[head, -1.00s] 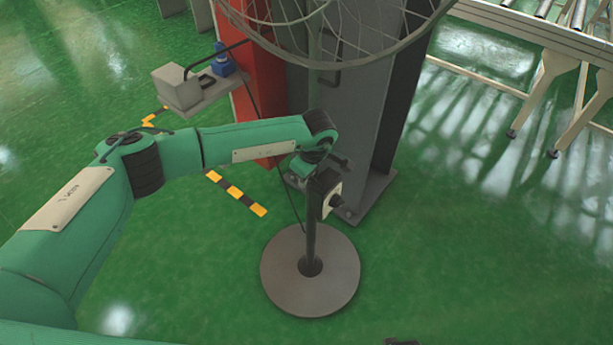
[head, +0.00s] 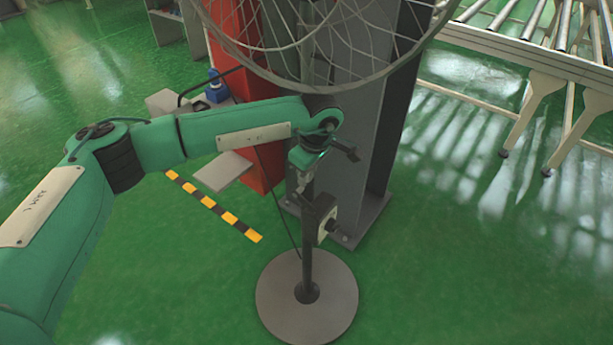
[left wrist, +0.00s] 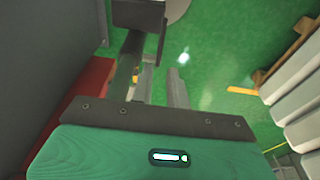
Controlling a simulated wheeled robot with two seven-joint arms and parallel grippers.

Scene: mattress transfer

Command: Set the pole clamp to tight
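A pedestal fan stands upright on a round grey base (head: 307,297), with a dark upright pole (head: 308,255). A dark box with a pale face and a knob (head: 322,216) is fixed to the pole; I cannot tell how tight the pole clamp is, and no clamp shows clearly. My left gripper (head: 310,172) is beside the pole, above the box, with its fingers mostly hidden in the head view. In the left wrist view its two grey fingers (left wrist: 160,85) stand apart with nothing between them. The box (left wrist: 138,14) shows beyond them. My right gripper is out of view.
The round wire fan cage (head: 320,45) hangs above my left wrist. A grey and red column (head: 350,150) stands right behind the pole. A roller conveyor (head: 530,60) is at the upper right. The green floor around the base is clear.

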